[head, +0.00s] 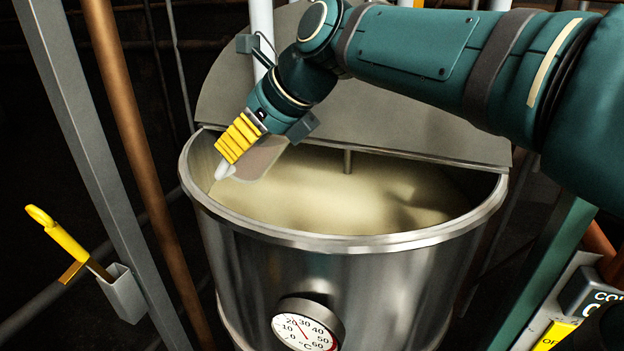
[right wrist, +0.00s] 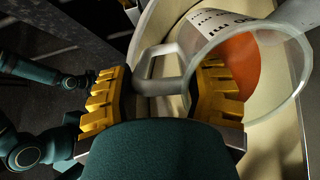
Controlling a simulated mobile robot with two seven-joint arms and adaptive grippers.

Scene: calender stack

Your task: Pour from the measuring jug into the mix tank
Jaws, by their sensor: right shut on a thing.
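The mix tank (head: 400,270) is a round steel vessel in the middle of the head view, holding a pale cream mass (head: 340,195). My right gripper (head: 226,163) is over the left part of its opening, with yellow fingers shut on the measuring jug's handle. The clear measuring jug (head: 258,160) shows faintly beside the fingers inside the rim. In the right wrist view the jug (right wrist: 285,95) has its round mouth toward the right, dark print and orange-red inside. Its grey handle (right wrist: 160,85) is between the fingers. I cannot see any stream. My left gripper is not clearly visible.
A grey lid (head: 380,128) stands behind the opening, with a thin rod (head: 348,162) below it. A dial thermometer (head: 305,328) is on the tank's front. A yellow-handled tool (head: 60,238) sits in a holder (head: 122,295) at left, near a grey post (head: 85,140) and copper pipe (head: 130,130).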

